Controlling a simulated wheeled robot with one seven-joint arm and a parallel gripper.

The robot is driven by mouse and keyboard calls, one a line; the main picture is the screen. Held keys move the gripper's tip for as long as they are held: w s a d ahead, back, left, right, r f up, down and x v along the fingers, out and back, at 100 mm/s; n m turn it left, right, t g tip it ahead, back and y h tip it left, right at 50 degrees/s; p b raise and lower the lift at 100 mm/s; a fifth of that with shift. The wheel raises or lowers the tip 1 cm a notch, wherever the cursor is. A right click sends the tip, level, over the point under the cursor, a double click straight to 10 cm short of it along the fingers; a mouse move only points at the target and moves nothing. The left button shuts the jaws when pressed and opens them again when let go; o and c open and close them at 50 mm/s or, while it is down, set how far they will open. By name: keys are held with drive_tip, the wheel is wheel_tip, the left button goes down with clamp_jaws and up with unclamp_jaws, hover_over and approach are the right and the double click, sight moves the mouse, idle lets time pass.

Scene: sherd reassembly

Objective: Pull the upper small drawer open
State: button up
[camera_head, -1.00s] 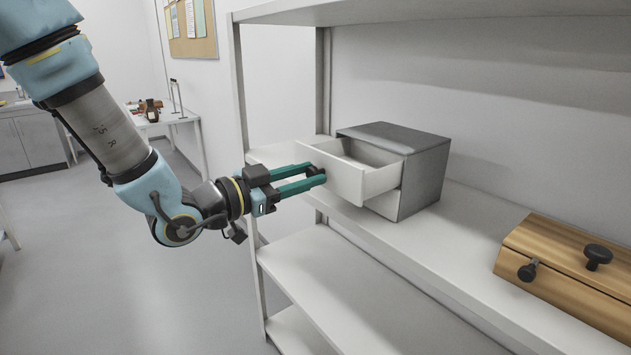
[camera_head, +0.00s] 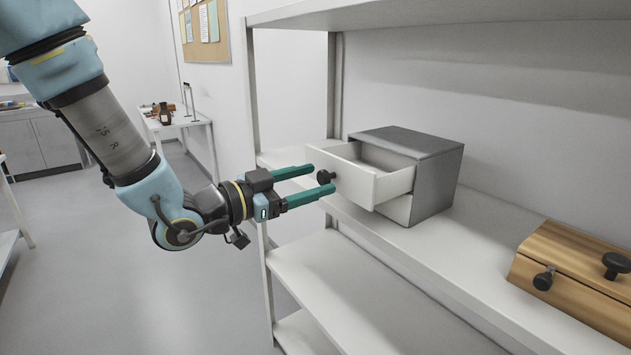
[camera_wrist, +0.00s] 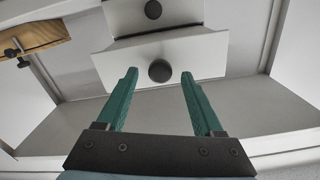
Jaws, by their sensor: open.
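The upper small drawer (camera_head: 359,179) is white and stands pulled out of a grey cabinet (camera_head: 428,160) on the shelf. Its inside shows from above, and I see nothing in it. Its dark round knob (camera_head: 325,177) is on the front; the knob also shows in the wrist view (camera_wrist: 160,71). My gripper (camera_head: 323,179) is open, its teal fingers apart, with the knob around the level of the fingertips. In the wrist view the fingers (camera_wrist: 159,76) stand clear on both sides of the knob. The lower drawer (camera_head: 397,208) is shut beneath, mostly hidden in the head view.
A wooden box (camera_head: 570,280) with dark knobs lies on the same shelf (camera_head: 450,243) at the right. A shelf post (camera_head: 258,100) rises left of the drawer, and another shelf board is above. Clear floor lies to the left.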

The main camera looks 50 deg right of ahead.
drive_tip(key=b+v, duration=0.2)
drive_tip(key=v, duration=0.7)
drive_tip(key=shift+a, duration=0.2)
drive_tip(key=w+a+f+n+t+y, duration=0.3)
drive_tip(key=w+a+n+t, duration=0.15)
drive_tip(key=w, duration=0.35)
drive_tip(key=w+a+f+n+t+y, duration=0.3)
drive_tip(key=w+a+t, duration=0.1)
drive_tip(key=w+a, duration=0.25)
drive_tip(key=w+a+f+n+t+y, duration=0.3)
drive_tip(key=w+a+f+t, duration=0.15)
drive_tip(key=w, duration=0.45)
drive_tip(key=a+f+n+g+y, duration=0.2)
drive_tip(key=a+n+y, duration=0.5)
drive_tip(key=a, duration=1.1)
drive_tip(key=s+a+f+n+g+y, duration=0.1)
drive_tip(key=s+a+n+g, duration=0.2)
drive_tip(key=s+a+n, duration=0.3)
drive_tip(key=shift+s+a+g, duration=0.4)
drive_tip(key=shift+s+a, duration=0.1)
drive_tip(key=shift+a, duration=0.5)
